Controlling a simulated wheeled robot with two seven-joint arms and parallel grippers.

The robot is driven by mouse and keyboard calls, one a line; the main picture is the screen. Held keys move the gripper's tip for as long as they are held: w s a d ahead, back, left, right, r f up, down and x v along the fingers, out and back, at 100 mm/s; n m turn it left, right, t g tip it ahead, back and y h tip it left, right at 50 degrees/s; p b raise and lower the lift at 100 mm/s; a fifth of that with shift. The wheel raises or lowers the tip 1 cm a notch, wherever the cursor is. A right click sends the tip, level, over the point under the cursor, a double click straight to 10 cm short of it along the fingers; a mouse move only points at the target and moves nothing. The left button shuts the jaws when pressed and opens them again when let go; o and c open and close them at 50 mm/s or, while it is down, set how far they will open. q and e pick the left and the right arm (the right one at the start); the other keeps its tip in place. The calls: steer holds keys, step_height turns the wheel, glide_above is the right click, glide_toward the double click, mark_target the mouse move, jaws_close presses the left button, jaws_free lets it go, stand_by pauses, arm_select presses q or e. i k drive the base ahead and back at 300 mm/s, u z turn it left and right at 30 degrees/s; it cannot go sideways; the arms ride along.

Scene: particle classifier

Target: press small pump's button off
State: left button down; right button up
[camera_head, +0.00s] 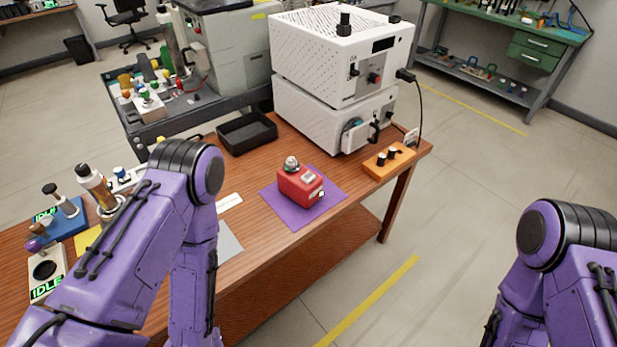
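A small red box-shaped device (300,186) sits on a purple mat (328,202) near the middle of the wooden table. It has a metallic round fitting on top and a small light-coloured, pinkish spot on its right end. It looks like the small pump, but I cannot read its label. I cannot tell for sure which part is its button, or whether it is on or off. My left arm bends over the table's left part, and its gripper is outside the picture. My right arm is at the right edge over the floor, and its gripper is also outside the picture.
Two stacked white instruments (338,55) stand behind the mat. An orange block with black knobs (389,162) is at the table's right end. A black tray (246,133) lies at the back. Devices with "IDLE" displays (45,275) stand at left, partly behind my arm.

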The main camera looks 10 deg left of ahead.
mark_target(307, 177)
steer(key=z, duration=1.5)
steer(key=i, duration=1.95)
steer(key=u, duration=3.25)
steer(key=i, duration=0.3)
steer(key=u, duration=0.05)
